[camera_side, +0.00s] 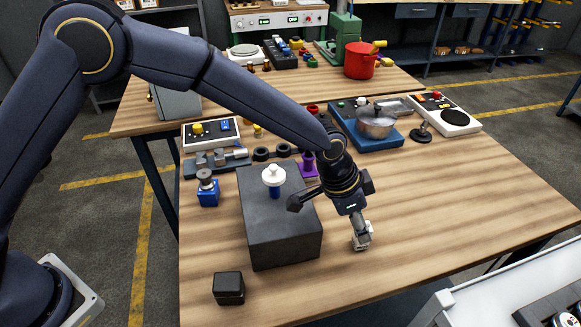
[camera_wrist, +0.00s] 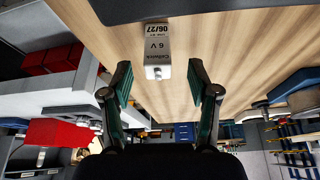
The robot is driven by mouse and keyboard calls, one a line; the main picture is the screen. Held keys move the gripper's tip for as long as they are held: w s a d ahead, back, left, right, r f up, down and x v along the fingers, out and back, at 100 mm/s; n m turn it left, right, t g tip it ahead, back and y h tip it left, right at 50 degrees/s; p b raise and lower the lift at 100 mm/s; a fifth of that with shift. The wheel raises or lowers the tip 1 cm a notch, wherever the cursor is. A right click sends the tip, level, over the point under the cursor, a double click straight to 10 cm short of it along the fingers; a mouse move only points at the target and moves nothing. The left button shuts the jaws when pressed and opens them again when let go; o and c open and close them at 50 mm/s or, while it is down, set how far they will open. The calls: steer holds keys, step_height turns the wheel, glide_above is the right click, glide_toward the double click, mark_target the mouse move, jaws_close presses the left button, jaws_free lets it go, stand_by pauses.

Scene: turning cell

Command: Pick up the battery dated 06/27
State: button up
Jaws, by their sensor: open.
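The battery (camera_wrist: 157,50) is a small silver-grey block in the wrist view, with upside-down dark lettering reading Collwick, 6 V and 06/27. It lies on the wooden table. My gripper (camera_wrist: 158,66) is open, with one dark green-padded finger on each side in that view. The battery sits in line with the gap, mostly beyond the fingertips, and neither finger visibly touches it. In the side view my gripper (camera_side: 361,236) points down low over the table, right of the large dark block. The battery cannot be clearly told from the fingers there.
The large dark block (camera_side: 280,228) stands close left of my gripper, with a white-knobbed blue piece (camera_side: 273,180) on top. A small black cube (camera_side: 228,288) sits at the front left. A pot (camera_side: 375,122) on a blue base stands behind. The table right of my gripper is clear.

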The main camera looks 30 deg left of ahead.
steer(key=x, duration=0.4)
steer(key=shift+d+r, duration=0.1)
steer(key=shift+d, duration=0.05)
jaws_close()
